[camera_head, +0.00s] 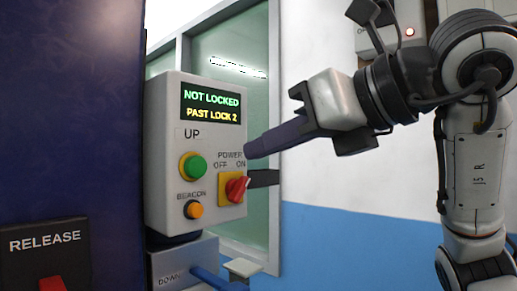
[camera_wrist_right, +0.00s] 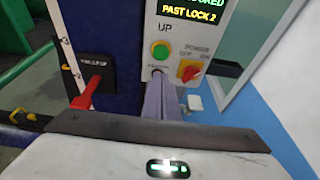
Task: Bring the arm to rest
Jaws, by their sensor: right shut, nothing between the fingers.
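My right gripper (camera_head: 251,150) is shut and empty. In the head view its dark fingers reach left, with the tips in front of the right edge of the grey control box (camera_head: 161,140). In the right wrist view the gripper (camera_wrist_right: 158,80) shows as two fingers together, pointing at the box and hiding part of its lower face. Contact with the box cannot be told. The box has a green UP button (camera_head: 193,166), an orange BEACON button (camera_head: 194,209) and a red POWER switch (camera_head: 236,188) on a yellow plate. Its display (camera_head: 211,105) reads NOT LOCKED, PAST LOCK 2. My left gripper is out of view.
A dark blue column (camera_head: 70,110) stands left of the box, with a black RELEASE panel (camera_head: 45,245) and a red lever (camera_wrist_right: 88,92). A DOWN box (camera_head: 182,265) with a blue handle sits below. A window (camera_head: 232,70) and white-and-blue wall (camera_head: 330,225) lie behind.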

